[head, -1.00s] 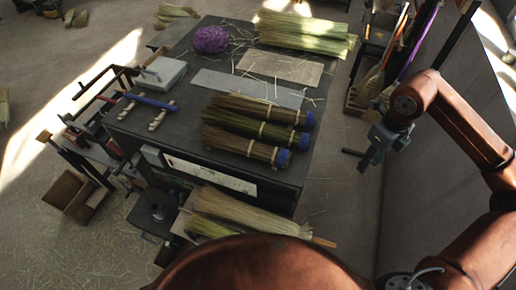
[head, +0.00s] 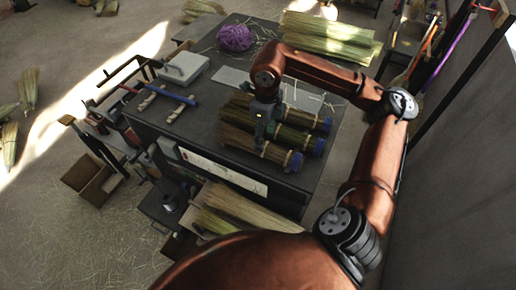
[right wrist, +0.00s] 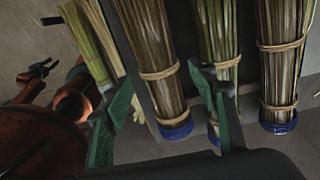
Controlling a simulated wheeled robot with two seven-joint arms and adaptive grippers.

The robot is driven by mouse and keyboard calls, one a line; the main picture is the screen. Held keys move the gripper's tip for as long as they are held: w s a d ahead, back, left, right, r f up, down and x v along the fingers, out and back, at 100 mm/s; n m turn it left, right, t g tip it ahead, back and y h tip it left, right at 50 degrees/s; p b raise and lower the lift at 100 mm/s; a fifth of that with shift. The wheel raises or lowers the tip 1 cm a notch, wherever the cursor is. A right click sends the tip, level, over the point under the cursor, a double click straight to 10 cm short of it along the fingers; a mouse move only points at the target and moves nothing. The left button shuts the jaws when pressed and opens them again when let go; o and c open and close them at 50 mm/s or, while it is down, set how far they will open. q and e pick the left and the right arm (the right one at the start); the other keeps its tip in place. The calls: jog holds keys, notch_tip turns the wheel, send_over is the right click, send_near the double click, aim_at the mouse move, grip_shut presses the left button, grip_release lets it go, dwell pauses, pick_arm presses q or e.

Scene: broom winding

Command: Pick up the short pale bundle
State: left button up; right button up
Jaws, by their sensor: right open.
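Three tied bundles with blue ends lie side by side on the dark table. The front one, which looks the shortest and is pale tan, is taken as the short pale bundle (head: 238,140); it also shows in the right wrist view (right wrist: 152,40). My right gripper (head: 262,140) points down over this bundle and hides part of it. In the right wrist view its open fingers (right wrist: 162,80) appear on either side of the bundle. Whether they touch it I cannot tell.
The greenish middle bundle (right wrist: 217,30) lies close beside the right finger, with the back bundle (right wrist: 280,70) beyond. Pale straw (head: 245,208) lies in a box at the table's front. A purple ball (head: 235,38) and a large straw sheaf (head: 330,35) sit farther back.

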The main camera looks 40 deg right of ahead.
jog(key=shift+o, duration=0.3)
jog(key=shift+s+f, duration=0.15)
jog(key=shift+f, duration=0.65)
jog(key=f+p, duration=0.2)
jog(key=f, duration=0.2)
jog(key=shift+s+f, duration=0.1)
jog(key=shift+s, duration=0.1)
jog(key=shift+f, duration=0.2)
pick_arm(q)
jog(key=shift+s+a+r, duration=0.1)
jog(key=shift+r, duration=0.55)
jog(key=shift+s+a+r, duration=0.1)
jog(key=shift+r, duration=0.5)
pick_arm(e)
jog(key=shift+c, duration=0.5)
pick_arm(q)
jog(key=shift+w, duration=0.25)
pick_arm(e)
jog(key=c, duration=1.2)
jog(key=shift+o, duration=0.2)
jog(key=shift+r, duration=0.1)
